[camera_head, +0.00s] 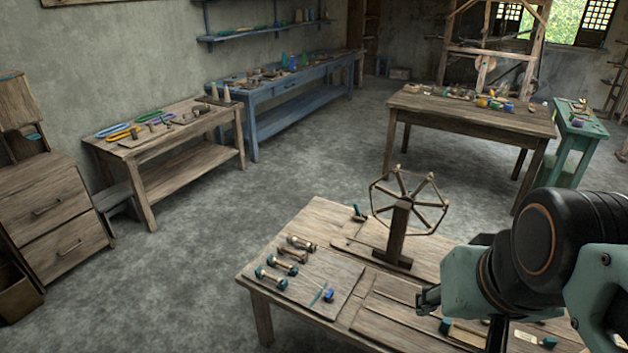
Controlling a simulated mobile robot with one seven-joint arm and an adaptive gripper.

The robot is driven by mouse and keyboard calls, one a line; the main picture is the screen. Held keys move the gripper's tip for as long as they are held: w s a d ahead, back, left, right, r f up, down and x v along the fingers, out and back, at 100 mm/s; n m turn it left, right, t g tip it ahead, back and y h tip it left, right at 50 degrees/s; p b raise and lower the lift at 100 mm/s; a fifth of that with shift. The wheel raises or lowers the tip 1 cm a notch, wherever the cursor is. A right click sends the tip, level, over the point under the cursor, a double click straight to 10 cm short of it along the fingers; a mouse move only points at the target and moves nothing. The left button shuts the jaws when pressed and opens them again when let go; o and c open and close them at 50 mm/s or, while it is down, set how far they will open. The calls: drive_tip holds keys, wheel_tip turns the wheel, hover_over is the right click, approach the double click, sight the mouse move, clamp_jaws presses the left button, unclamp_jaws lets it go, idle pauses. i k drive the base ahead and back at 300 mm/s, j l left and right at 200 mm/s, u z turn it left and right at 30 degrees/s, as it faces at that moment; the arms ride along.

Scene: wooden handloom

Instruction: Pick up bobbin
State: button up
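Several small spool-shaped pieces that look like bobbins lie in a row on a flat board (325,268) at the left of the near wooden table. The farthest bobbin (301,243) and the one beside it (286,255) are brownish with dark ends. The nearest bobbin (271,278) has teal ends. My gripper (424,299) is over the right part of the same table, well to the right of the bobbins and apart from them. Its dark fingers point left and look empty. They are too small and dark to tell how far apart they are.
A wooden wheel on a post (398,235) stands on the near table, behind and left of my gripper. A blue piece (328,295) lies near the bobbins. Another wooden table (470,112) stands behind, a low bench (170,150) at left. Grey floor between is clear.

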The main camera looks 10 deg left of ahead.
sight(285, 249)
drive_tip(key=i+j+u, duration=0.1)
drive_tip(key=i+u, duration=0.65)
drive_tip(key=j+z, duration=0.45)
drive_tip(key=j, duration=0.55)
drive_tip(key=j+z, duration=0.5)
drive_tip(key=j, duration=0.5)
drive_tip(key=i+j, duration=0.15)
drive_tip(key=i, duration=0.4)
drive_tip(key=i+j+z, duration=0.1)
drive_tip(key=j+z, duration=0.4)
drive_tip(key=j, duration=0.15)
